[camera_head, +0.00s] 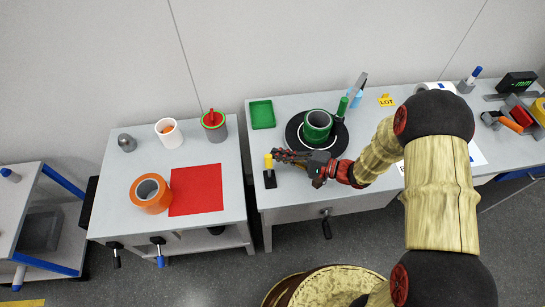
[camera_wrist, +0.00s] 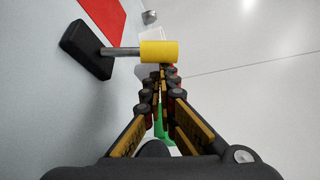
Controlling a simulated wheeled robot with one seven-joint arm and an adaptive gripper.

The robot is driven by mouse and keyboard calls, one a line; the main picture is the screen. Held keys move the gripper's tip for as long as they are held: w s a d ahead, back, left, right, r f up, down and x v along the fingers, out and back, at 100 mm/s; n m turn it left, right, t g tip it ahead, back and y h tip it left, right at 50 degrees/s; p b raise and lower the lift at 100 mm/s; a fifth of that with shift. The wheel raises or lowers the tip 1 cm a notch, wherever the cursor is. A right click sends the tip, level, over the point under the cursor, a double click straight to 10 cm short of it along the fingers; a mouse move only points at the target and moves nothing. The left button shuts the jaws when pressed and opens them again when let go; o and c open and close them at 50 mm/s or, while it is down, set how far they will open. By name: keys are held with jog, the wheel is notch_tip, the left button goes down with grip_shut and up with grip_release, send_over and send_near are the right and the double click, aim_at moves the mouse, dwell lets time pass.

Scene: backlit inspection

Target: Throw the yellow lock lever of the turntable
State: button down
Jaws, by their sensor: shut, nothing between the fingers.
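The lock lever has a yellow knob (camera_head: 268,160) on a grey rod above a black base (camera_head: 270,180), at the front left of the right-hand table. In the wrist view the yellow knob (camera_wrist: 159,51) lies just beyond my fingertips, and its black base (camera_wrist: 87,49) is to the left. My gripper (camera_head: 278,155) is shut and empty, its tips close to the right side of the knob. Whether they touch it I cannot tell. The black turntable (camera_head: 296,142) is behind my gripper and bears a green ring-shaped part (camera_head: 317,125). My gripper (camera_wrist: 162,75) hides part of the turntable's front.
A green tray (camera_head: 262,114) stands behind the lever. A green-handled tool (camera_head: 341,108) stands at the turntable's right. The left table holds a red mat (camera_head: 196,190), an orange roll (camera_head: 151,194) and cups. A gap separates the tables.

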aim_at(271, 162)
jog(key=shift+s+d+n+y+b, duration=0.1)
jog(key=shift+s+n+y+b, duration=0.2)
jog(key=shift+s+n+b, duration=0.45)
jog(key=shift+s+d+r+b, duration=0.1)
jog(key=shift+r+b, duration=0.2)
jog(key=shift+b, duration=0.05)
jog(key=shift+s+d+r+b, duration=0.1)
jog(key=shift+s+b, duration=0.25)
jog(key=shift+s, duration=0.15)
jog(key=shift+s+d+r+b, duration=0.1)
jog(key=shift+s+b, duration=0.25)
jog(key=shift+s, duration=0.1)
jog(key=shift+s+d+r+n+t+y+b, duration=0.1)
jog(key=shift+s+d+n+t+y+b, duration=0.05)
jog(key=shift+s+n+t+y+b, duration=0.4)
jog(key=shift+s+d+g, duration=0.2)
jog(key=shift+s+g, duration=0.05)
jog(key=shift+s, duration=0.6)
